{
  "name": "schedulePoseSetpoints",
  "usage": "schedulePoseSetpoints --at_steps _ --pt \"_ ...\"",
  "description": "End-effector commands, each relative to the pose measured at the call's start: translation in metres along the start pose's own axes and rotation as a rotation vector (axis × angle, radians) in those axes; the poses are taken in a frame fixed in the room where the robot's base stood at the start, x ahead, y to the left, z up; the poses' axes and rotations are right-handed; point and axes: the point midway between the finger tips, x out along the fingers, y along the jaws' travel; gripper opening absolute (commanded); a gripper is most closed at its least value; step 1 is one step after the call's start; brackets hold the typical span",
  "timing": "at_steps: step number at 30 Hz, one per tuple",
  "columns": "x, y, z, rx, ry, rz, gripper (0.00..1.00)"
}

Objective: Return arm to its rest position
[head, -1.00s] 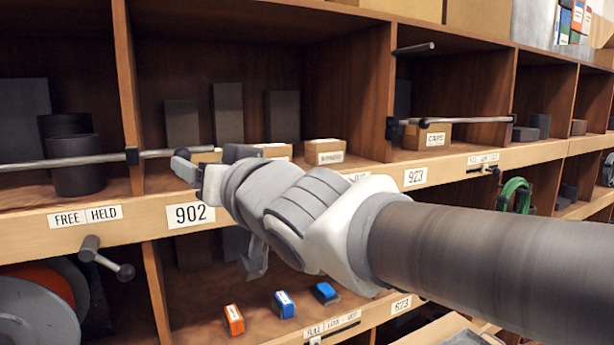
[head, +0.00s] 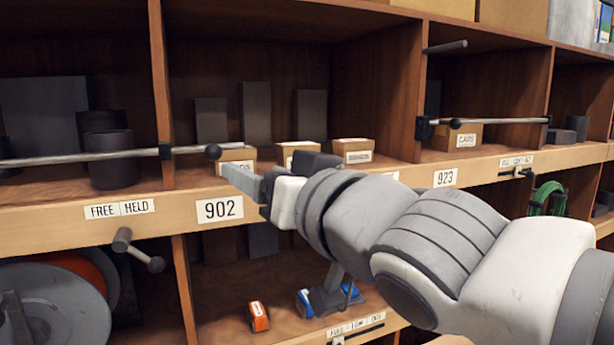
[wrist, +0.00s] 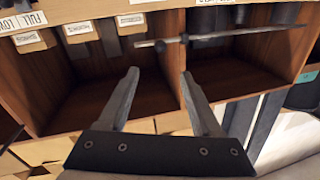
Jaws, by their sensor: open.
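My arm (head: 440,235) reaches in from the lower right of the head view. My gripper (head: 240,182) is in front of the shelf edge, close to the 902 label (head: 220,209), seen from the side. In the wrist view my gripper (wrist: 160,72) has its two fingers well apart with nothing between them. The view between the fingers shows the shelf bays, with labels upside down. The arm hides part of the lower bay and of the shelf edge.
A metal rod (head: 100,156) crosses the left bay's front. A knobbed handle (head: 137,250) sticks out below the FREE/HELD label. Small cartons (head: 353,151) stand behind the gripper on the shelf. A second rod (head: 490,121) crosses the bay above 923.

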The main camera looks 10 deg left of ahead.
Motion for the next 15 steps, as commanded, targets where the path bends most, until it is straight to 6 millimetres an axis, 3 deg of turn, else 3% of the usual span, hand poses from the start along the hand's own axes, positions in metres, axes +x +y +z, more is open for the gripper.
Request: schedulePoseSetpoints --at_steps 4,8,12,15 --pt "-0.007 0.029 0.013 -0.009 -0.047 0.091 0.66" --pt "-0.032 0.086 0.047 -0.017 -0.172 0.281 0.66" --pt "-0.082 0.146 0.098 -0.002 -0.37 0.497 0.66" --pt "-0.123 0.172 0.136 0.035 -0.524 0.616 0.66"
